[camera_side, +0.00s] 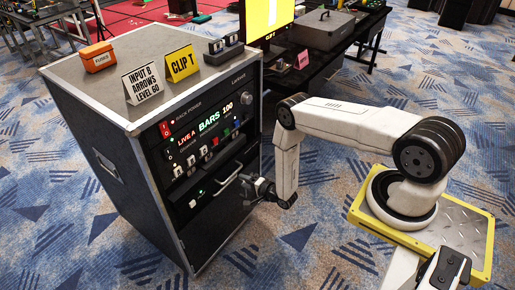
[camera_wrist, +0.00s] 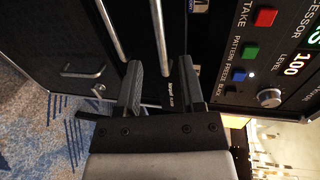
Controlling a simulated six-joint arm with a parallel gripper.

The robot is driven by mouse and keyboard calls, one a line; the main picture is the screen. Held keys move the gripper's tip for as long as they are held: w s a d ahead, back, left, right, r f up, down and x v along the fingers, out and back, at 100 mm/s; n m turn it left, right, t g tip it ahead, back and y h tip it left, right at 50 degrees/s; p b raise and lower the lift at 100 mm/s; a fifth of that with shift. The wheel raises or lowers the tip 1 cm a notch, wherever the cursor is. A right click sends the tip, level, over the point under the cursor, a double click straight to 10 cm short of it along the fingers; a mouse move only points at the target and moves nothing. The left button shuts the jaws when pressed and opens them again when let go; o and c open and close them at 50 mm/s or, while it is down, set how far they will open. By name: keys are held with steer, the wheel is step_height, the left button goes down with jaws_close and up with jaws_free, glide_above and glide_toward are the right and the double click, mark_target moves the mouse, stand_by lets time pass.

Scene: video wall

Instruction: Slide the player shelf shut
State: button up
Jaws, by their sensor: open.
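The player shelf (camera_side: 208,190) is in the lower front of the rack case, a dark unit with a silver bar handle (camera_side: 229,178) and a small green light. Whether it stands out from the rack is hard to tell. My gripper (camera_side: 250,187) is at the right end of the handle, close to the rack front. In the wrist view my gripper (camera_wrist: 158,85) is open, with its two dark fingers apart. A silver bar (camera_wrist: 160,40) runs down between the fingers, and a second bar (camera_wrist: 115,30) lies left of it. I cannot tell whether the fingers touch either bar.
The rack front above carries buttons, a lit display (camera_side: 213,122) and a knob (camera_wrist: 270,97). An orange case (camera_side: 97,57) and signs (camera_side: 182,64) stand on the rack top. A black table (camera_side: 325,50) is behind. Carpet is clear in front.

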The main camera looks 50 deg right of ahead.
mark_target(232, 176)
steer(key=shift+x, duration=3.4)
jaws_close()
steer(key=shift+w, duration=0.1)
